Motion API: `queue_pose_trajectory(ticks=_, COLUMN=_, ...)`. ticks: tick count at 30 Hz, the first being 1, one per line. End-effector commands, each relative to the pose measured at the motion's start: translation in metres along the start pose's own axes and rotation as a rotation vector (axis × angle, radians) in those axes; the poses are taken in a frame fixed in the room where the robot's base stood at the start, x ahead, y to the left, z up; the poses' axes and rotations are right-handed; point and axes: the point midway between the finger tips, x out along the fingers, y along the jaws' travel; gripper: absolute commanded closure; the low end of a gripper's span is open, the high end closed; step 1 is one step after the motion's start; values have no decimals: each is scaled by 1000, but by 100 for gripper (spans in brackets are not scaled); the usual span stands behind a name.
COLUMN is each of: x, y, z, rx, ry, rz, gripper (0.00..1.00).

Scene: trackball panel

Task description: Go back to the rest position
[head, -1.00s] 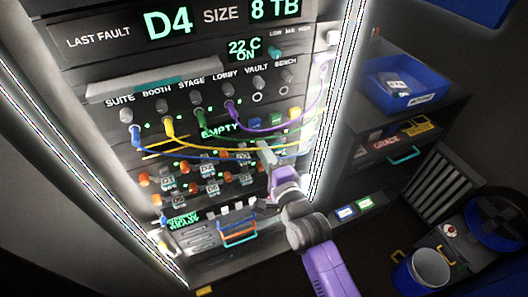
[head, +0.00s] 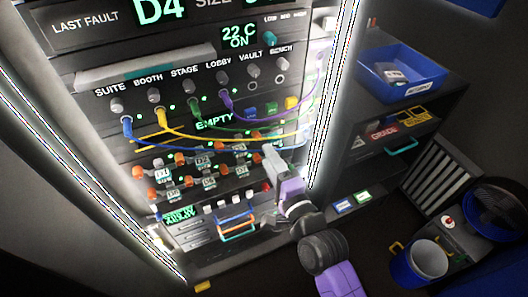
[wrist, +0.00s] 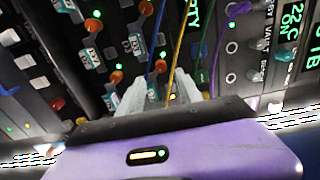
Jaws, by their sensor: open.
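My gripper (head: 272,155) is in front of the lower right part of the lit rack panel (head: 100,100) in the head view. In the wrist view its two pale fingers (wrist: 150,95) stand apart with no object held between them. Blue, yellow and green cables pass beyond the fingertips there. I cannot tell from these views whether a finger touches a cable. My purple arm reaches up from the bottom of the head view.
Cables, including the purple cable (head: 262,117), hang across the panel. A bright light strip (head: 335,95) edges it at right.

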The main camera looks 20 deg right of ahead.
Motion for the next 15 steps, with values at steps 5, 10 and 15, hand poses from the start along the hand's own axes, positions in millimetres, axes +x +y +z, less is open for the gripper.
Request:
queue_pose_trajectory(ticks=5, x=-15, y=1, z=0, rx=0, ry=0, rz=0, gripper=58)
queue_pose_trajectory(ticks=10, x=-17, y=0, z=0, rx=0, ry=0, rz=0, gripper=58)
queue_pose_trajectory(ticks=15, x=-17, y=-1, z=0, rx=0, ry=0, rz=-1, gripper=58)
